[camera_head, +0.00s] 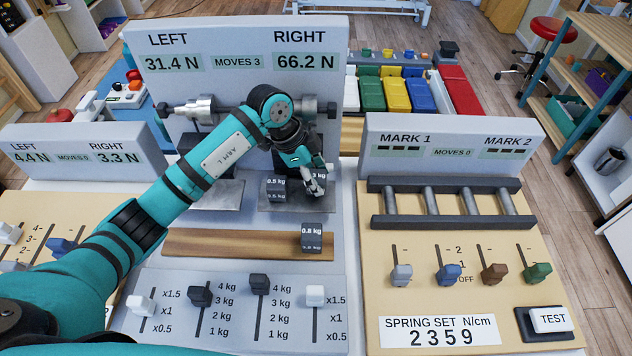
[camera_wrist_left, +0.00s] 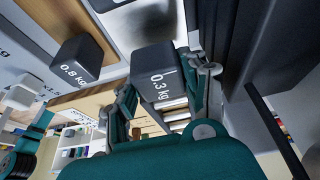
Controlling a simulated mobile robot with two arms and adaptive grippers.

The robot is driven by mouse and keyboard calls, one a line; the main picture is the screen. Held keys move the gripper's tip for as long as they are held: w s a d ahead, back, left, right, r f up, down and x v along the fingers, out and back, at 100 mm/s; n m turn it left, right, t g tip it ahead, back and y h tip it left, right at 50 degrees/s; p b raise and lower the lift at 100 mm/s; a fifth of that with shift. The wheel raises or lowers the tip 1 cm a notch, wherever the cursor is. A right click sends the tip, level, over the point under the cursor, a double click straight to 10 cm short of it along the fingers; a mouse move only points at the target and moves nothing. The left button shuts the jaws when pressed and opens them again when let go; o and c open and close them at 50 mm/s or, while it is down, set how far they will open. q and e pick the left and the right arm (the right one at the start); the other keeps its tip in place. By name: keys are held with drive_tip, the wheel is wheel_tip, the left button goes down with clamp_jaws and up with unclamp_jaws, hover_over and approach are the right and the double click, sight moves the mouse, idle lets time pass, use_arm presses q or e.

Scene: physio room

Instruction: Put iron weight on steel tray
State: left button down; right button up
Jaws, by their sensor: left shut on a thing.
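My left gripper (camera_head: 313,186) is over the right-hand steel tray (camera_head: 290,206). It is shut on the dark 0.3 kg iron weight (camera_head: 320,174), mostly hidden behind the fingers in the head view. The left wrist view shows this weight (camera_wrist_left: 157,82) between the fingers. I cannot tell whether it touches the tray. A 0.5 kg weight (camera_head: 277,188) sits on the same tray, left of the gripper. A 0.8 kg weight (camera_head: 312,236) sits at the right end of the wooden strip. The left steel tray (camera_head: 216,196) is bare where visible. My right gripper is out of view.
The display panel (camera_head: 237,62) behind the trays reads LEFT 31.4 N and RIGHT 66.2 N. Sliders (camera_head: 260,284) stand at the front. A spring panel (camera_head: 440,152) is to the right, another panel (camera_head: 75,155) to the left. The wooden strip (camera_head: 225,243) is clear left of the 0.8 kg weight.

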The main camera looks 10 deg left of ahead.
use_arm(q)
wheel_tip(320, 180, down, 2)
drive_tip(key=shift+f+p, duration=0.15)
drive_tip(key=shift+p, duration=0.15)
drive_tip(key=shift+f, duration=0.2)
drive_tip(key=shift+f, duration=0.1)
drive_tip(key=c, duration=0.7)
unclamp_jaws()
drive_tip(key=shift+r, duration=0.2)
drive_tip(key=shift+b+v, duration=0.8)
drive_tip(key=shift+v, duration=5.1)
drive_tip(key=shift+s, duration=0.1)
